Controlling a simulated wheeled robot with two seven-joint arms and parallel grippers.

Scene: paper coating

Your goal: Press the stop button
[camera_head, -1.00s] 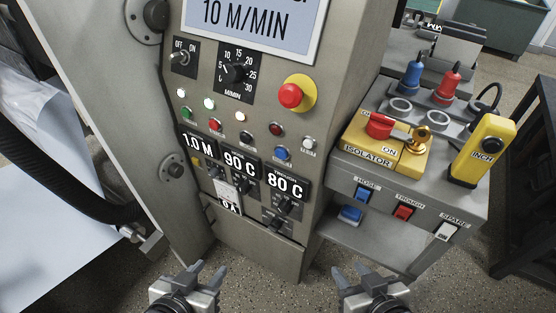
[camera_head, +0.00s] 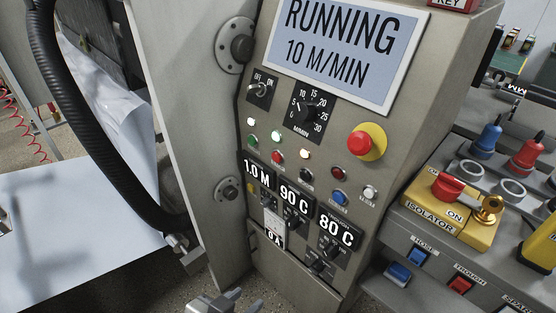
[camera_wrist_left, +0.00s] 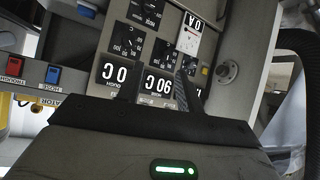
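In the head view a grey control panel has a screen (camera_head: 345,50) reading "RUNNING 10 M/MIN". Below it are a green button (camera_head: 252,140), a small red button (camera_head: 277,157) beside it, and a large red mushroom button (camera_head: 361,144) on a yellow ring. The small labels are too blurred to read. My left gripper (camera_head: 246,299) is at the bottom edge, partly cut off, below and in front of the panel and away from the buttons. In the left wrist view its fingers (camera_wrist_left: 153,88) are apart, with the panel's upside-down displays beyond them. My right gripper is out of view.
A yellow isolator box (camera_head: 440,222) with a red handle stands on a grey side console at the right. A thick black hose (camera_head: 95,140) and a white sheet (camera_head: 80,215) are at the left. Open space lies in front of the panel.

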